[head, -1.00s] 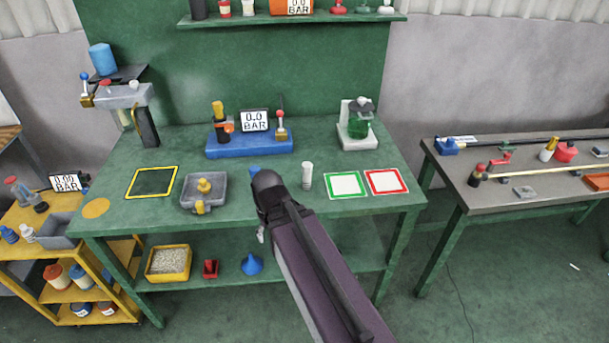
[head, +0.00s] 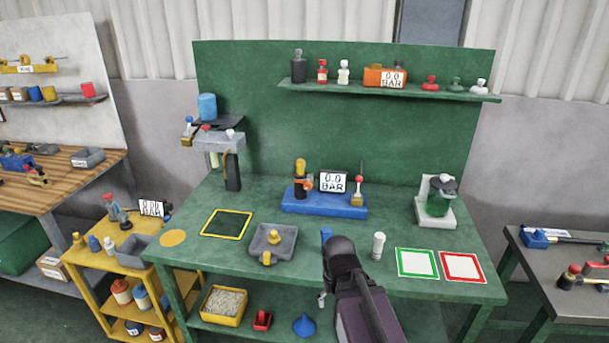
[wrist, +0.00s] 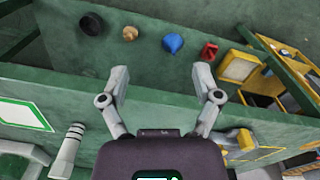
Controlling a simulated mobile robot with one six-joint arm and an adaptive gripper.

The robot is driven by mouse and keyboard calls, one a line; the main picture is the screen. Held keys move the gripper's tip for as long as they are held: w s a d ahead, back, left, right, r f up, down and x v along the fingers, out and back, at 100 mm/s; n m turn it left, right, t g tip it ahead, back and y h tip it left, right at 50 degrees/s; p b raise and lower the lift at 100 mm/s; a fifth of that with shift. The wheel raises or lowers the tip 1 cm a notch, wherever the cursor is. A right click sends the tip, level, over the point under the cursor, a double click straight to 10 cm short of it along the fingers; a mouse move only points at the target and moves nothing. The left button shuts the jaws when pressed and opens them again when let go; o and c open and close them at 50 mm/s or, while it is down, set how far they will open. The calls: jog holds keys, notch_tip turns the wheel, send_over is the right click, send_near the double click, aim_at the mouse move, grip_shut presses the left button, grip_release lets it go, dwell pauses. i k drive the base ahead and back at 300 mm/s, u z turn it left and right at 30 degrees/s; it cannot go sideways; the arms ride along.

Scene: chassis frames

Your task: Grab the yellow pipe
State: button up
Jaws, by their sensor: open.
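Nothing in view is plainly a yellow pipe. A yellow fitting (head: 274,240) stands in a grey tray on the green bench, with another yellow piece at the tray's front edge; it also shows in the wrist view (wrist: 245,140). An upright yellow-orange cylinder (head: 300,166) stands on the blue base behind. My gripper (wrist: 160,72) is open and empty, its fingers spread over the bench's front edge and lower shelf. In the head view my arm hides most of it, with one fingertip showing left of the arm. The yellow fitting is right of the fingers in the wrist view.
A white cylinder (head: 378,246) stands right of my arm beside green and red framed squares. A yellow bin (head: 224,305), red piece (head: 262,320) and blue funnel (head: 304,325) sit on the lower shelf. A yellow cart (head: 118,262) stands left; a grey table (head: 530,270) stands right.

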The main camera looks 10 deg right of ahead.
aim_at(299, 162)
jog(key=u, duration=0.2)
jog(key=k, duration=0.7)
jog(key=u, duration=0.5)
jog(key=k, duration=0.65)
jog(key=u, duration=0.85)
jog(key=i, duration=2.5)
jog(key=z, duration=0.95)
jog(key=i, duration=0.5)
jog(key=z, duration=0.15)
